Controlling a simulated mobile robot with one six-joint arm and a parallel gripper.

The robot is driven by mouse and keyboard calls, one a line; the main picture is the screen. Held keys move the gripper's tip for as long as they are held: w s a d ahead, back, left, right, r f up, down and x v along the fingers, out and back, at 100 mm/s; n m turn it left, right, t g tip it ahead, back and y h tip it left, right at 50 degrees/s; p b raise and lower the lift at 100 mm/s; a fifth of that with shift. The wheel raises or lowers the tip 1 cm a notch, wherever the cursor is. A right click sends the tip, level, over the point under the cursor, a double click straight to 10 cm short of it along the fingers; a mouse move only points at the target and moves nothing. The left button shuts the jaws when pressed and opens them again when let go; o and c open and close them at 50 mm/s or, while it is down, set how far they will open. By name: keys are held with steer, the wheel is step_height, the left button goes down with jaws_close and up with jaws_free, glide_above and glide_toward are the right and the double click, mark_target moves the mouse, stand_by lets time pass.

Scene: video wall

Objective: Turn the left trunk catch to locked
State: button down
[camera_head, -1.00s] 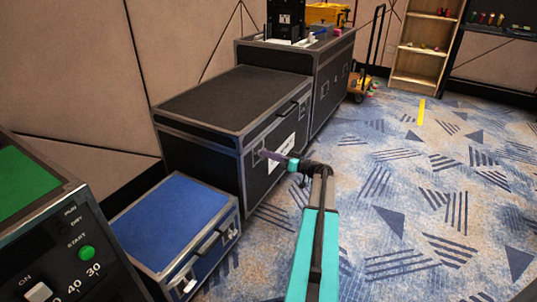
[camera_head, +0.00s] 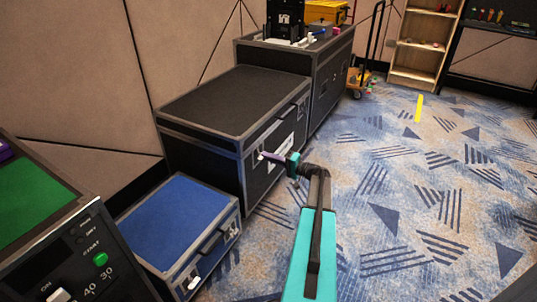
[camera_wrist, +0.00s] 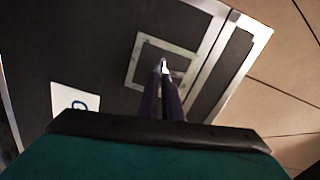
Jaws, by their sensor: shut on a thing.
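The black trunk (camera_head: 232,100) with grey metal edging stands against the wall, its front face toward the carpet. Its left catch shows in the wrist view as a small bright metal piece in a square grey frame (camera_wrist: 136,68). My gripper (camera_head: 262,155) reaches the trunk's front near its left end. In the wrist view the purple fingers of my gripper (camera_wrist: 163,78) are close together on the catch (camera_wrist: 164,66). The fingertips partly hide the catch, so its exact angle cannot be told. In the head view the catch is mostly hidden by the fingers.
A smaller blue-topped case (camera_head: 175,222) stands left of the trunk. A machine with a green top (camera_head: 35,200) is at the near left. A taller dark case (camera_head: 325,75) stands beyond the trunk. Open patterned carpet (camera_head: 420,200) lies to the right.

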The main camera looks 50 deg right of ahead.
steer(key=shift+m+p, duration=0.7)
steer(key=shift+m, duration=0.4)
steer(key=shift+f, duration=0.1)
steer(key=c, duration=1.9)
jaws_free()
steer(key=shift+c, duration=0.2)
steer(key=shift+s, duration=0.15)
steer(key=p+v, duration=0.2)
steer(key=v, duration=1.1)
steer(key=shift+s, duration=0.25)
